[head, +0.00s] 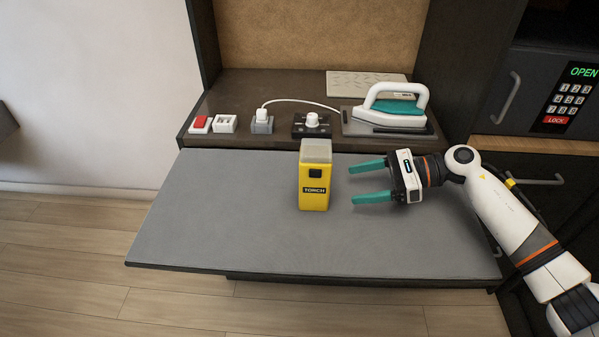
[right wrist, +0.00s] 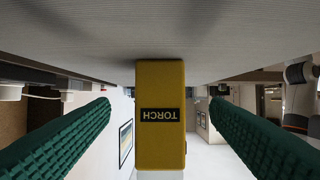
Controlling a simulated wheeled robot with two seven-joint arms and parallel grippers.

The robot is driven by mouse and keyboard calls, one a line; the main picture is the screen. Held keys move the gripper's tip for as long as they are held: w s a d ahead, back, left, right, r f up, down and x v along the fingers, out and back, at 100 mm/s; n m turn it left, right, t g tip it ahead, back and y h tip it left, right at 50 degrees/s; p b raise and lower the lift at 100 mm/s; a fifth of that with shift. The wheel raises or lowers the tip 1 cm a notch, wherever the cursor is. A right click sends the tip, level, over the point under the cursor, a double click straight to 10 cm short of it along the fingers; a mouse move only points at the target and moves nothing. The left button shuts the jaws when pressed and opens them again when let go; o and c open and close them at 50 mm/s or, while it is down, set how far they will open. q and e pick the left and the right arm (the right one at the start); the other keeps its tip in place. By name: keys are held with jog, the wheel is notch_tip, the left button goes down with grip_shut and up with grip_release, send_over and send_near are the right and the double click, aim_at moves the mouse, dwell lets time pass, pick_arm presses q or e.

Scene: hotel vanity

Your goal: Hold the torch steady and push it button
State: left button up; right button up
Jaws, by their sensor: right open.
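The torch (head: 314,180) is a yellow block with a grey-white top, a "TORCH" label and a dark square button (head: 315,173) on its front. It stands upright on the grey pull-out surface (head: 220,215). My right gripper (head: 352,181) is open, just right of the torch, with its green fingers pointing at it. In the right wrist view the torch (right wrist: 160,125) appears upside down between the two open fingers, with room on both sides. My left gripper is not in view.
Behind the surface, a dark shelf holds a red switch (head: 200,123), a white switch (head: 225,123), a plug in a socket (head: 262,122), a knob unit (head: 312,125) and an iron (head: 393,110). A safe (head: 540,80) stands at right. The grey surface around the torch is clear.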

aim_at(319, 190)
jog(key=p+x, duration=0.1)
jog(key=x, duration=0.4)
jog(key=shift+a+p, duration=0.1)
jog(key=shift+p, duration=0.2)
jog(key=shift+f+b+x, duration=0.2)
jog(key=shift+b+x, duration=0.55)
jog(key=shift+x, duration=0.45)
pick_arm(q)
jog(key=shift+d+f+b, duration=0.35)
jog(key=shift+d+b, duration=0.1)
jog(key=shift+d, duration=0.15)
pick_arm(e)
jog(key=shift+x, duration=0.9)
jog(key=shift+r, duration=0.1)
jog(key=c, duration=0.6)
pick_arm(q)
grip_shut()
